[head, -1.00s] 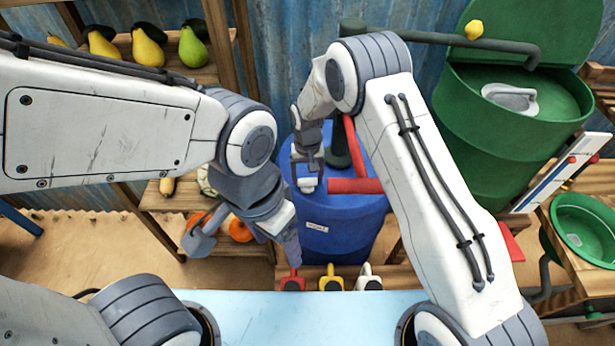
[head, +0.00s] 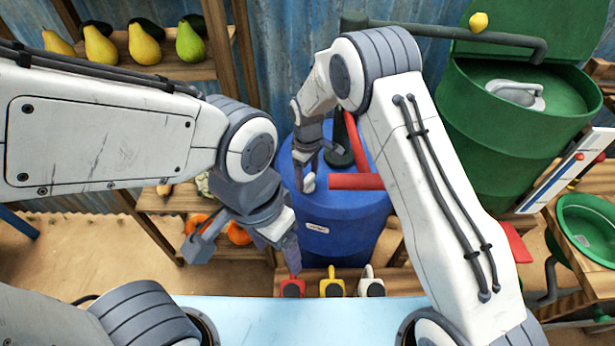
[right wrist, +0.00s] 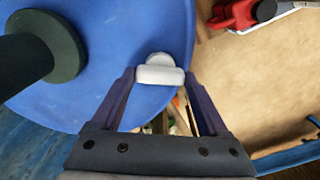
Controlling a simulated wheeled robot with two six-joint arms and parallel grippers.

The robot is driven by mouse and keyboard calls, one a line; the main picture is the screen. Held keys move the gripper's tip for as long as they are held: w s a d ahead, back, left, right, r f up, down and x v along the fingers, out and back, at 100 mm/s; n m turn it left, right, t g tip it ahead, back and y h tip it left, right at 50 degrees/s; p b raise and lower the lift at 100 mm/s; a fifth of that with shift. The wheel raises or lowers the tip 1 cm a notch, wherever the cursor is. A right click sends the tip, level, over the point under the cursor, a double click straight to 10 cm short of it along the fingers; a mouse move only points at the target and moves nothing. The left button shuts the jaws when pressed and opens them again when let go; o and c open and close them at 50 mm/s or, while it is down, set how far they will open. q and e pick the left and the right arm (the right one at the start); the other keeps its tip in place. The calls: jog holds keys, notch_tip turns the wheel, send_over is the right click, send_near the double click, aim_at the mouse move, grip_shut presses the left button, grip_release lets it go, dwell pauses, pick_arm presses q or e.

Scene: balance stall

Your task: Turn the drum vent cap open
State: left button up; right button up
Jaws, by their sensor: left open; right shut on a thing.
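The blue drum (head: 345,225) stands upright in the middle of the head view with a paper label on its side. Its small white vent cap (head: 308,182) is on the top near the left edge. In the right wrist view the cap (right wrist: 160,75) shows as a white bar with a rounded knob behind it. My right gripper (head: 309,168) is shut on the cap, with a finger at each end of the bar. My left gripper (head: 245,250) is open and empty, in front of and left of the drum, its fingers spread wide.
Red bars (head: 355,181) and a dark green post (head: 338,150) are on the drum top, close to the right gripper. Red, yellow and white handled items (head: 332,287) stand at the drum's front. A green barrel (head: 510,140) is right; shelves with gourds (head: 145,45) are left.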

jog(key=n, duration=0.6)
jog(key=shift+r+b, duration=0.1)
jog(key=shift+b, duration=0.3)
jog(key=shift+n, duration=0.4)
jog(key=o, duration=1.2)
jog(key=shift+o, duration=0.2)
